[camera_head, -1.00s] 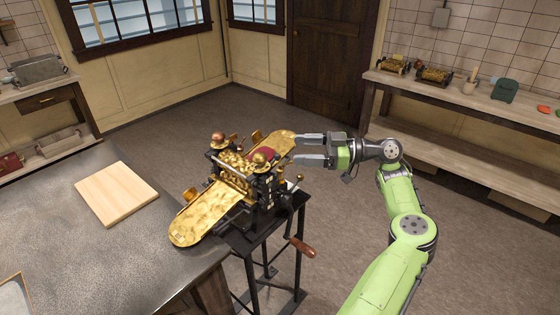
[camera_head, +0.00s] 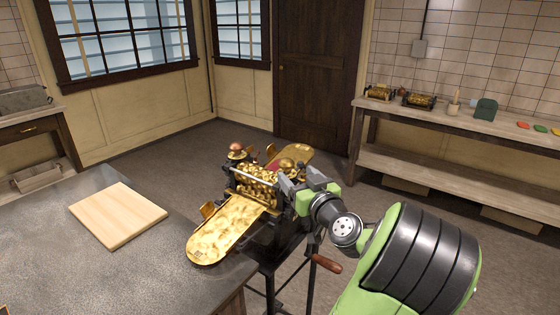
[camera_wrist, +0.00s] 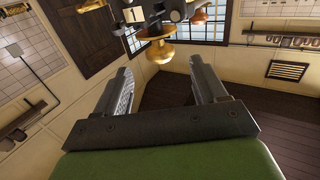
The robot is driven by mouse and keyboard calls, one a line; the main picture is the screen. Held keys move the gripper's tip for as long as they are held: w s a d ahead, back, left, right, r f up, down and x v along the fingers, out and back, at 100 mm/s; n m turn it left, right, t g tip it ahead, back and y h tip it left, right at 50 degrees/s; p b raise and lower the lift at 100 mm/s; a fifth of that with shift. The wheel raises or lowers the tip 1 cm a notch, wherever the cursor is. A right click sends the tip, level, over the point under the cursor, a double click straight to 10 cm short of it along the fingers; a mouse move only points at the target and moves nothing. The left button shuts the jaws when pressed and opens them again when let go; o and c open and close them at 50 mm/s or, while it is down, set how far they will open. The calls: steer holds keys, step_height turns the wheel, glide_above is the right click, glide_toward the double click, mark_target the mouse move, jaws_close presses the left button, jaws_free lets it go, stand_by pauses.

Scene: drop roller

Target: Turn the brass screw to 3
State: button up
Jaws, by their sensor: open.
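The drop roller (camera_head: 256,184) has engraved brass rollers and long brass trays at front and back, on a dark stand. A brass screw knob (camera_head: 287,163) tops its right side, close to my gripper; it also shows in the wrist view as a brass disc (camera_wrist: 160,52). A copper-coloured knob (camera_head: 236,147) tops its left side. My gripper (camera_head: 291,184) is at the roller's right side, partly blocking the frame there. In the wrist view my gripper (camera_wrist: 160,70) is open, with the brass knob beyond and between its fingertips.
A wooden-handled crank (camera_head: 327,263) sticks out at the roller's lower right, below my arm. A grey table (camera_head: 100,270) with a wooden board (camera_head: 118,214) stands at left. A bench (camera_head: 460,123) with several small items runs along the right wall.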

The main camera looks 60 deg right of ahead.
mark_target(283, 161)
steer(key=p+x, duration=0.1)
steer(key=x, duration=0.8)
steer(key=shift+w+d, duration=0.15)
steer(key=shift+c, duration=0.5)
